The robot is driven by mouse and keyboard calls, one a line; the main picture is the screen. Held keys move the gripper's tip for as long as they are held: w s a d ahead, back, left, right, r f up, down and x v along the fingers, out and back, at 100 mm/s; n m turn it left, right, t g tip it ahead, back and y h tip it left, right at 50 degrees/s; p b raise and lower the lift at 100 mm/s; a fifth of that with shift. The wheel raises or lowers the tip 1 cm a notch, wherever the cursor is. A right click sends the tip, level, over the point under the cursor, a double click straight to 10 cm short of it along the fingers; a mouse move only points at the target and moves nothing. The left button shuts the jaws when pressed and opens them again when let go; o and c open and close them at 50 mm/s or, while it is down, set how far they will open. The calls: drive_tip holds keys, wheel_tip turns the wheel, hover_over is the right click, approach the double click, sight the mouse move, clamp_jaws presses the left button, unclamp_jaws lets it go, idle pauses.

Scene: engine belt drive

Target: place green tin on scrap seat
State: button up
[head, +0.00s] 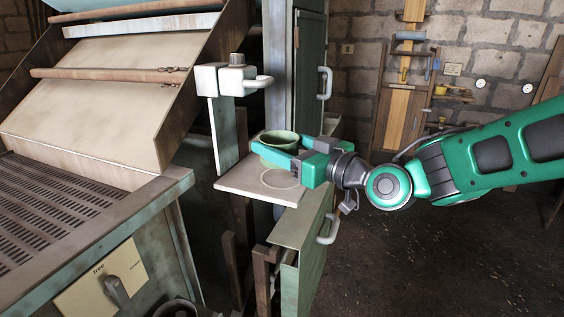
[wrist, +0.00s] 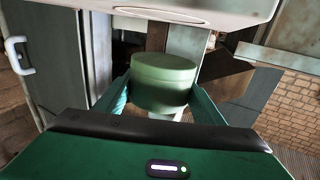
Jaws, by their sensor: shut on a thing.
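The green tin (head: 277,147) is held upright between the fingers of my gripper (head: 292,158). In the wrist view the tin (wrist: 164,82) sits between both fingertips, with one finger on each side. A pale square plate (head: 243,186) with a ring marked on it, which looks like the scrap seat, lies below the tin. The tin appears slightly above the plate, at the back of the ring. Part of the ring shows in front of it, and the gap is hard to judge. My gripper reaches in from the right.
A tall green cabinet (head: 310,75) rises behind. A slatted machine (head: 60,215) fills the left. The floor at right is open.

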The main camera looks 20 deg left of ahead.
drive_tip(key=shift+w+d+f, duration=0.2)
drive_tip(key=shift+w+f, duration=0.15)
drive_tip(key=shift+w, duration=0.15)
drive_tip(key=shift+f, duration=1.95)
drive_tip(key=o, duration=1.1)
drive_tip(key=shift+f, duration=0.1)
drive_tip(key=v, duration=1.2)
